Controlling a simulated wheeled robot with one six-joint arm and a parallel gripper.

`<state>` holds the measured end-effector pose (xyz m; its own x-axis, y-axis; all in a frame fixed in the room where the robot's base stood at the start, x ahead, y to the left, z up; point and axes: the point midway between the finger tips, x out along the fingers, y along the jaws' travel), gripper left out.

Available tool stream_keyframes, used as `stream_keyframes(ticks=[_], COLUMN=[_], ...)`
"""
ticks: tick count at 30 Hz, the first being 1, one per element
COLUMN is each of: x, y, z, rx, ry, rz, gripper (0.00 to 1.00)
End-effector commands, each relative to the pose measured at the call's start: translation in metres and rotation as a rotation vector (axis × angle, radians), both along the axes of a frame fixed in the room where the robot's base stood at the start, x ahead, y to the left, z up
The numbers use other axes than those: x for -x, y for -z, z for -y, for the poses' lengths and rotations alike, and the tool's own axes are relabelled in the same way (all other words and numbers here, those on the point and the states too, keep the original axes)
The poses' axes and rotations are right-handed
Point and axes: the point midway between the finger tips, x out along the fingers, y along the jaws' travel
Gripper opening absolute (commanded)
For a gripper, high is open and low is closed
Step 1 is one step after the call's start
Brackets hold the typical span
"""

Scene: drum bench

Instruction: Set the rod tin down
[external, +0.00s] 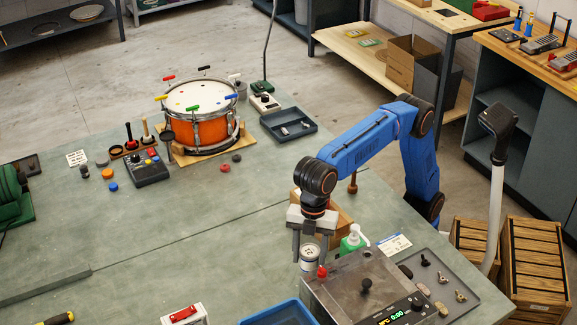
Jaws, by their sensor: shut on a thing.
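My gripper (311,246) points down at the near right of the green bench (180,235). It is shut on a small pale round tin (309,263), which sits upright between the fingers. It looks like the rod tin, with a dark ring on its top. The tin's lower part is close to a grey metal box with a display (366,285). Whether the tin touches the bench or hangs just above it I cannot tell from this angle.
A red knob (322,271) is right beside the tin. A green bottle (353,240) and a wooden box stand behind my gripper. A blue bin (279,315) lies in front. The orange drum (200,115) stands farther back. The bench left of the tin is clear.

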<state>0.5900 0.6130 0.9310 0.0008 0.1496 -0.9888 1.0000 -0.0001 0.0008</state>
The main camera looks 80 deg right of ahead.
Motion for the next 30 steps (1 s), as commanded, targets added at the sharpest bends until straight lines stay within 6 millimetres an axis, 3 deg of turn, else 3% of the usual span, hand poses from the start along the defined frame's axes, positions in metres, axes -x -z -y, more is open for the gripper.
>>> stream_keyframes(ticks=[9, 20, 21, 23, 30], x=[0.0, 0.0, 0.0, 0.0, 0.0], y=[0.036, 0.04, 0.04, 0.04, 0.04], z=[0.0, 0.0, 0.0, 0.0, 0.0], rx=[0.0, 0.0, 0.0, 0.0, 0.0], ry=[0.0, 0.0, 0.0, 0.0, 0.0], rz=[0.0, 0.0, 0.0, 0.0, 0.0], gripper=[0.21, 0.21, 0.53, 0.67, 0.67])
